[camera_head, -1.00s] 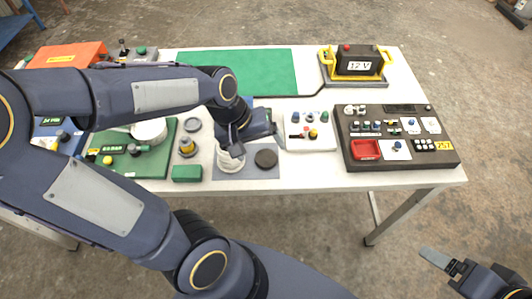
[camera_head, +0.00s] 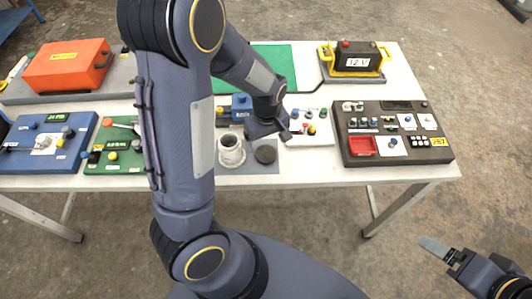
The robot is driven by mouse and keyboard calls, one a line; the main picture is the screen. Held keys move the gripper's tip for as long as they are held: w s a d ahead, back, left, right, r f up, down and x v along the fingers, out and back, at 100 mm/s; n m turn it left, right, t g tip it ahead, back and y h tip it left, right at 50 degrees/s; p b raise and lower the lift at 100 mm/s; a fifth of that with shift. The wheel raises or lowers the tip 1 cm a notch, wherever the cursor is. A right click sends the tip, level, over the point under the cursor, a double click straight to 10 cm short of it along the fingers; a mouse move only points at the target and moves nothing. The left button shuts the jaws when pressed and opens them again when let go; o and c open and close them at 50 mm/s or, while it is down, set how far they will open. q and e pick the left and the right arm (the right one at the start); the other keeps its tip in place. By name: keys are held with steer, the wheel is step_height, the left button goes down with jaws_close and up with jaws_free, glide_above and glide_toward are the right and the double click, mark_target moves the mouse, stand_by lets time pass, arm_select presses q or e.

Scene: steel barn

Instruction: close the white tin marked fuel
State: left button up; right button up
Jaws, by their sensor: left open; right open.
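The white tin (camera_head: 231,155) stands upright on a grey mat (camera_head: 233,171) near the table's front edge. Its top shows a dark round opening inside a pale rim; no marking is legible. A dark round disc (camera_head: 265,155), which looks like a lid, lies flat on the mat just right of the tin, apart from it. My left gripper (camera_head: 284,134) is open and empty, above and to the right of the tin and just beyond the disc. My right gripper (camera_head: 440,252) is open and empty, off the table at the lower right.
A white board with knobs (camera_head: 313,132) lies close by my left gripper. A dark control panel (camera_head: 398,153) and a 12 V battery (camera_head: 355,59) are further right. Blue (camera_head: 37,152) and green (camera_head: 112,164) panels and an orange case (camera_head: 67,65) are left. My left arm hides the table's middle-left.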

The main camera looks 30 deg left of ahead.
mark_target(267, 154)
arm_select(q)
steer(key=shift+f, duration=0.65)
steer(key=shift+f, duration=0.15)
step_height(267, 154, down, 5)
steer(key=shift+w+a+p, duration=0.15)
steer(key=shift+p, duration=0.3)
steer(key=c, duration=1)
steer(key=shift+c, duration=0.2)
